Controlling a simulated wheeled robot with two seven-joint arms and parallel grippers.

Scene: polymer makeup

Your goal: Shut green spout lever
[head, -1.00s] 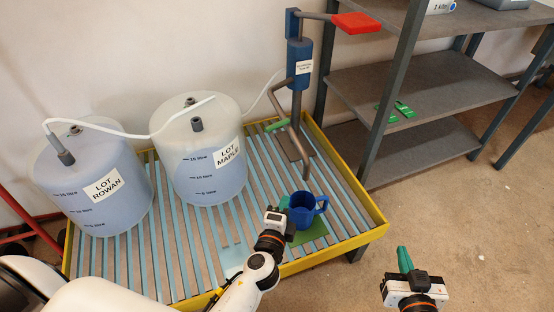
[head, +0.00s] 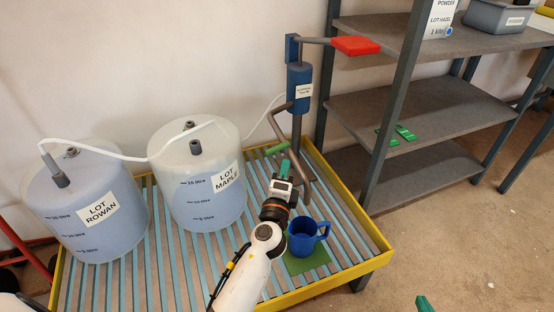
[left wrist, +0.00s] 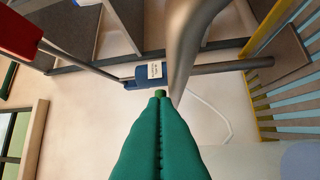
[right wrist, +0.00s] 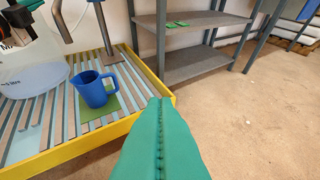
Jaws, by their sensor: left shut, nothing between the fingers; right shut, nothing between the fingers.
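The green spout lever (head: 276,149) sticks out to the left from the bent brown spout pipe (head: 303,175) below the blue pump body (head: 299,85). My left gripper (head: 285,165) is shut and empty, its green fingertips just below and right of the lever. In the left wrist view, a small green end of the lever (left wrist: 160,93) shows right beyond the shut fingertips (left wrist: 159,105); I cannot tell whether they touch. My right gripper (head: 424,302) is shut and empty at the bottom edge, over the floor; it also shows in the right wrist view (right wrist: 160,105).
A blue jug (head: 301,240) stands on a green mat (head: 310,265) under the spout. Two drums, LOT ROWAN (head: 80,230) and LOT MAPLE (head: 190,190), stand left on the yellow-edged slatted platform (head: 375,250). A red pump handle (head: 355,45) overhangs. Shelving (head: 430,95) stands right.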

